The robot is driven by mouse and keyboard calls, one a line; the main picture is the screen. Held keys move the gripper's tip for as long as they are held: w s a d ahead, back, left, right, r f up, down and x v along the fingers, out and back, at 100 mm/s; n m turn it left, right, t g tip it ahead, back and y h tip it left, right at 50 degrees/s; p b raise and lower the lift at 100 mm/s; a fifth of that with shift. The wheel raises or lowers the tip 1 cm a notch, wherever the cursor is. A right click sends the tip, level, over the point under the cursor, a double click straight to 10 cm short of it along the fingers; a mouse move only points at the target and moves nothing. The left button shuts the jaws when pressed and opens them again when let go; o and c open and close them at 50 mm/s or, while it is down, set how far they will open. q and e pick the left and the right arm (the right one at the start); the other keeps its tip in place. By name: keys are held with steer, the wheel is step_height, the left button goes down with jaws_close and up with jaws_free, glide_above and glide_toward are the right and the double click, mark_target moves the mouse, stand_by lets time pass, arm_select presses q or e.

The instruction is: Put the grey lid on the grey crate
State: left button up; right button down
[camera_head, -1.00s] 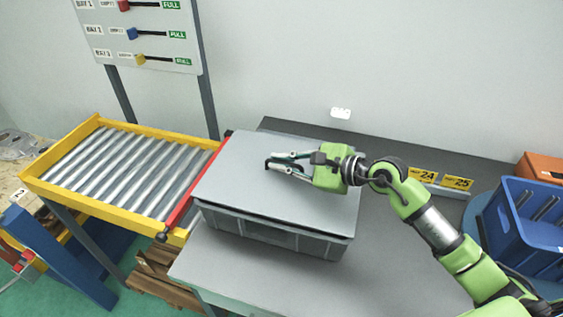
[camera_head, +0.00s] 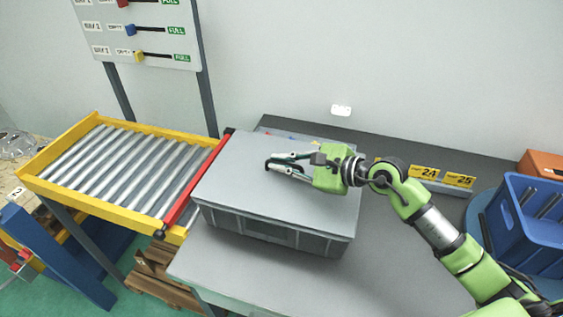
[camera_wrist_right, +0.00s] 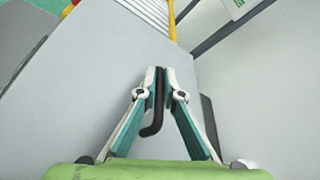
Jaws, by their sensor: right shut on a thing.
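The grey lid (camera_head: 235,172) lies over the top of the grey crate (camera_head: 272,233) on the table and covers its opening. Its front edge looks close to the crate's rim; I cannot tell whether it is seated all round. My right gripper (camera_head: 270,164) is above the middle of the lid, reaching in from the right. In the right wrist view its fingers (camera_wrist_right: 161,75) are shut on the lid's dark handle (camera_wrist_right: 152,128), and the lid (camera_wrist_right: 95,85) spreads beneath them. The crate's inside is hidden. My left gripper is not in view.
A yellow-framed roller conveyor (camera_head: 95,195) with a red end bar (camera_head: 197,185) adjoins the crate's left side. A blue bin (camera_head: 530,225) stands at the right. The grey table (camera_head: 385,255) is clear in front right. Small coloured items show behind the lid.

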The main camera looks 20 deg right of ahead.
steer(key=shift+f+b, duration=0.3)
steer(key=shift+f, duration=0.05)
steer(key=c, duration=2.1)
jaws_free()
steer(key=shift+r, duration=0.1)
steer(key=v, duration=1)
steer(key=shift+s+d, duration=0.1)
steer(key=shift+s, duration=0.05)
steer(key=shift+v, duration=0.85)
